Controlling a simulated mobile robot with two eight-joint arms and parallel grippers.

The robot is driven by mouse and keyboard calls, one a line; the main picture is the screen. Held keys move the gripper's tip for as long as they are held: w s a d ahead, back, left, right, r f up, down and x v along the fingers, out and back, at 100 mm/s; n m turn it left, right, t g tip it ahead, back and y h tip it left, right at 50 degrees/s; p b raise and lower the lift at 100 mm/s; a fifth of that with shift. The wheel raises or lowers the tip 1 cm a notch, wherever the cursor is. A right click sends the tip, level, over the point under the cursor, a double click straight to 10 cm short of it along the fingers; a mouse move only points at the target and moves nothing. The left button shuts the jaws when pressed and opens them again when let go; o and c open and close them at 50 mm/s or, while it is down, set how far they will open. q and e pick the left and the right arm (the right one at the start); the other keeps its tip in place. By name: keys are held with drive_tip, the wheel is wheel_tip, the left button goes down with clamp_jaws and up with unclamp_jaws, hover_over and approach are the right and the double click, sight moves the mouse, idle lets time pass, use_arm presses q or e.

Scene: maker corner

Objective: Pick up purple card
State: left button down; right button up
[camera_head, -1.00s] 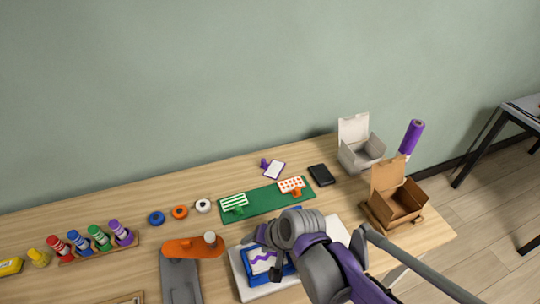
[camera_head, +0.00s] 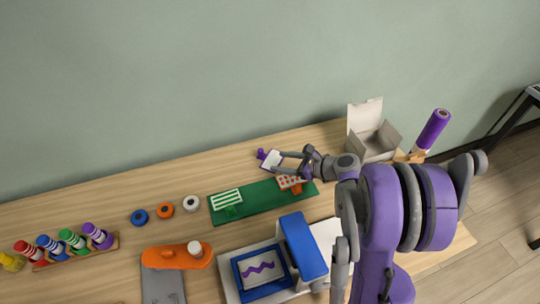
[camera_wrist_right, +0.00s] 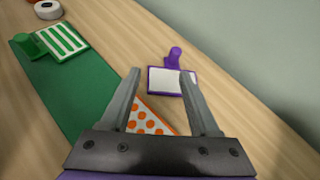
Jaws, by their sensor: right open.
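The purple card (camera_head: 271,159) is a white card with a purple edge and a purple knob, lying on the wood table behind the green mat. In the right wrist view the purple card (camera_wrist_right: 168,82) lies just past and between the fingertips, with its knob on the far side. My right gripper (camera_head: 286,163) is open and empty, close to the card's right side in the head view. In the wrist view its two fingers (camera_wrist_right: 161,75) are spread apart; whether they touch the card I cannot tell. My left gripper is not in view.
The green mat (camera_head: 262,204) holds a green-striped card (camera_head: 226,198) and an orange-dotted card (camera_head: 290,182), which lies below my right fingers in the wrist view. A grey open box (camera_head: 372,143) and a purple roll (camera_head: 432,130) stand at right. Tape rolls (camera_head: 165,209) lie left.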

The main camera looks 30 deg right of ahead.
sight(263, 153)
drive_tip(key=d, duration=0.1)
drive_tip(key=m, duration=0.1)
drive_tip(key=d+m, duration=0.1)
drive_tip(key=shift+w+d+f+t, duration=0.2)
drive_tip(key=shift+d+f+t, duration=0.05)
drive_tip(key=shift+d+t, duration=0.15)
drive_tip(key=x, duration=1)
drive_tip(key=shift+w+a, duration=0.25)
drive_tip(key=shift+w, duration=0.05)
clamp_jaws()
